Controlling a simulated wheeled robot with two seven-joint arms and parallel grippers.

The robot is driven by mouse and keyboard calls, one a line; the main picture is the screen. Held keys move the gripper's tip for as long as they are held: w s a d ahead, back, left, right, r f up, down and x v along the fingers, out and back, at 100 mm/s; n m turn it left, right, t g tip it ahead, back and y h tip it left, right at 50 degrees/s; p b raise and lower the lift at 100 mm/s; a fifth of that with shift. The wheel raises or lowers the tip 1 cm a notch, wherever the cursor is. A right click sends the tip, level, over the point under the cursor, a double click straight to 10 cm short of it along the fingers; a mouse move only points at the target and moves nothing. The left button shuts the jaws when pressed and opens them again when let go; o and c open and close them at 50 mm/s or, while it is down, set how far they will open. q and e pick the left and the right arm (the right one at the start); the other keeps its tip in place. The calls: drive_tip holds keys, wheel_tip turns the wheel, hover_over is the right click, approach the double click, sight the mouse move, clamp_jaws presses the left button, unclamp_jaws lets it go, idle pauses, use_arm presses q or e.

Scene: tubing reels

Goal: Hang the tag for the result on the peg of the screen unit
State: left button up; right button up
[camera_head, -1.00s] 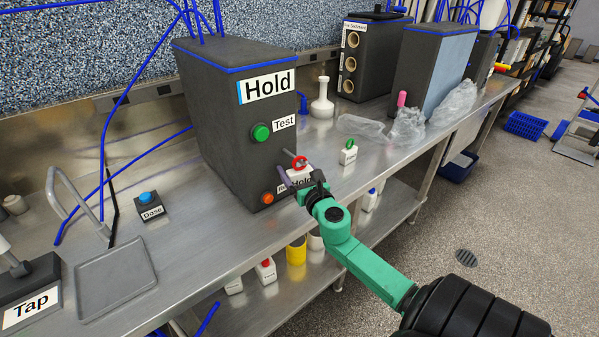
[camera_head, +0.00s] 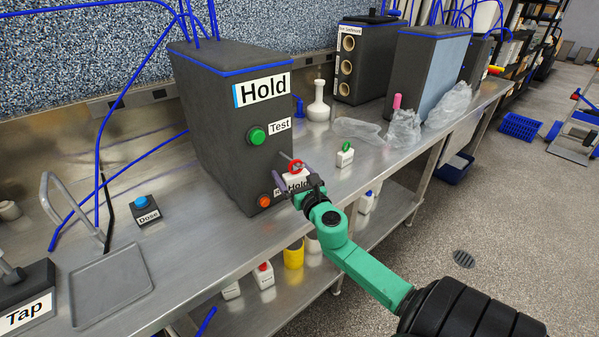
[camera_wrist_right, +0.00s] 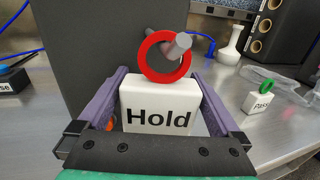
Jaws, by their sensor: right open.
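The screen unit (camera_head: 215,130) is a dark box whose upper sign reads "Hold". Its grey peg (camera_wrist_right: 183,42) sticks out from the front face. The white Hold tag (camera_wrist_right: 158,105) has a red ring, and the peg passes through that ring. The tag hangs roughly upright; it also shows in the head view (camera_head: 296,176), partly covered by my gripper. My right gripper (camera_wrist_right: 158,78) is open, with one purple finger on each side of the tag and gaps visible beside it. The white Pass tag (camera_head: 345,158) with a green ring stands on the bench to the right. My left gripper is out of view.
The unit has a green Test button (camera_head: 257,135) and an orange button (camera_head: 264,201) near the peg. A white vase (camera_head: 318,105), clear plastic bags (camera_head: 404,130) and a Dose button (camera_head: 143,207) stand on the bench. Bottles stand on the lower shelf (camera_head: 300,290).

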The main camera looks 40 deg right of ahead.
drive_tip(key=b+v, duration=0.4)
drive_tip(key=v, duration=1)
drive_tip(key=shift+s, duration=0.15)
